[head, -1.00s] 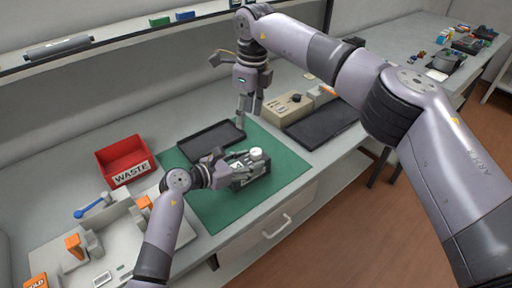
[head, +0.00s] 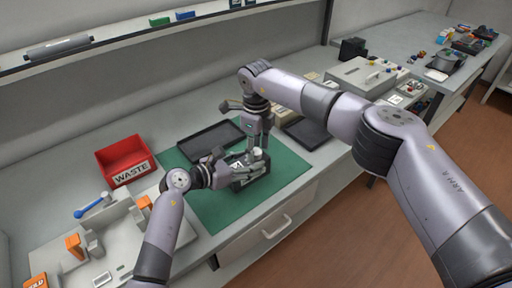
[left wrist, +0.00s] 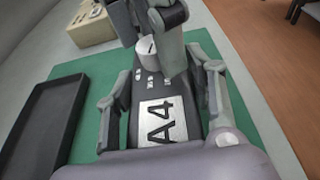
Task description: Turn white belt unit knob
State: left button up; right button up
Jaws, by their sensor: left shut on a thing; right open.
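A dark unit (head: 250,180) with a white A4 label (left wrist: 160,122) lies on the green mat (head: 205,205). The white knob (head: 259,153) stands up at its far end and also shows in the left wrist view (left wrist: 147,48). My left gripper (head: 240,168) is shut on the unit, one finger along each side. My right gripper (head: 259,146) points down at the knob, fingers open and close around it. One right finger partly hides the knob in the left wrist view, so contact cannot be told.
A black tray (head: 183,152) lies on the mat's back left. A red WASTE bin (head: 118,153) and a light fixture with orange blocks (head: 74,243) stand to the left. A second dark tray (head: 312,137) and a beige box (left wrist: 90,28) are beyond the unit.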

aim_at(256, 151)
pick_arm(q)
jog(key=shift+f, duration=0.15)
pick_arm(e)
grip_shut()
jog(key=shift+m, duration=0.8)
grip_release()
dwell(0.3)
notch_tip(256, 151, up, 12)
dwell(0.6)
